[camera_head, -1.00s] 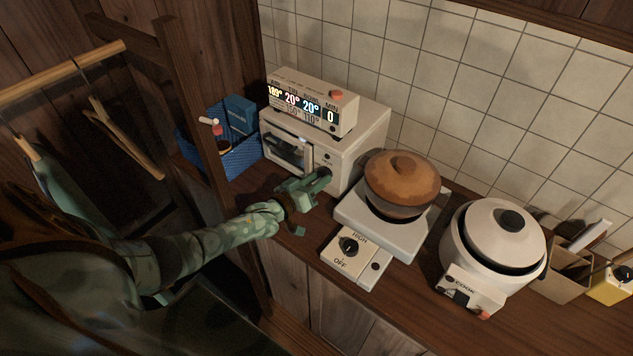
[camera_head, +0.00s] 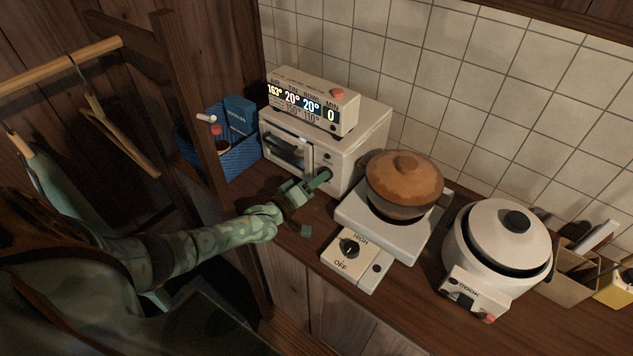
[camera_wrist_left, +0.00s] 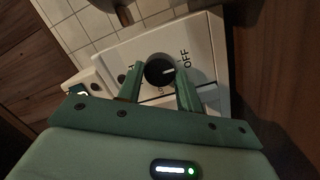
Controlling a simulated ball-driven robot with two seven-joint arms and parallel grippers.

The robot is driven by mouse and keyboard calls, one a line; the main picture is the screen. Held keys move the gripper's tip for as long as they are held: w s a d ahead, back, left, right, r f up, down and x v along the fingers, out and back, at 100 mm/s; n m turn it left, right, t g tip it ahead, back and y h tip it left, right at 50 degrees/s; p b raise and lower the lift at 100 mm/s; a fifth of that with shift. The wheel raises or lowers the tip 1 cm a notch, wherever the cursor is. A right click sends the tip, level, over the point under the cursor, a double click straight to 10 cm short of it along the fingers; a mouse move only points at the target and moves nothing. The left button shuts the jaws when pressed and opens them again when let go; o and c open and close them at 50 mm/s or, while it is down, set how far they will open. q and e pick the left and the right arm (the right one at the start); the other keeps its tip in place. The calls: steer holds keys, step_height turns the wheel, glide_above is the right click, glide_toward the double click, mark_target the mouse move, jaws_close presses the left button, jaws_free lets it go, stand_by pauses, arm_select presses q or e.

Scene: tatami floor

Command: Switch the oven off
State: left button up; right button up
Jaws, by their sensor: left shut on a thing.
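The white toaster oven (camera_head: 343,156) stands on the counter against the tiled wall, its glass door (camera_head: 287,150) shut and dark. The display box (camera_head: 312,100) on top reads 163°, 20°, 20° and MIN 0. My left gripper (camera_head: 320,180) is at the lower right of the oven front. In the left wrist view its two green fingers (camera_wrist_left: 158,92) are shut on the oven's black knob (camera_wrist_left: 158,68), one on each side. The knob's white mark points right, close to the printed OFF. My right gripper is out of view.
Close to the oven's right are a hot plate (camera_head: 351,221) with a brown lidded pot (camera_head: 403,178), then a white rice cooker (camera_head: 495,238). A blue basket (camera_head: 240,157) stands left. A wooden rack post (camera_head: 190,100) rises near my left arm.

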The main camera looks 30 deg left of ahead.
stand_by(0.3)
arm_select(q)
steer(key=o, duration=1)
steer(key=s+a+p, duration=0.1)
steer(key=s, duration=0.4)
steer(key=s+a, duration=0.1)
steer(key=s, duration=0.4)
steer(key=s+a+p, duration=0.1)
steer(key=s, duration=0.5)
steer(key=shift+a+p, duration=0.15)
steer(key=shift+p, duration=0.15)
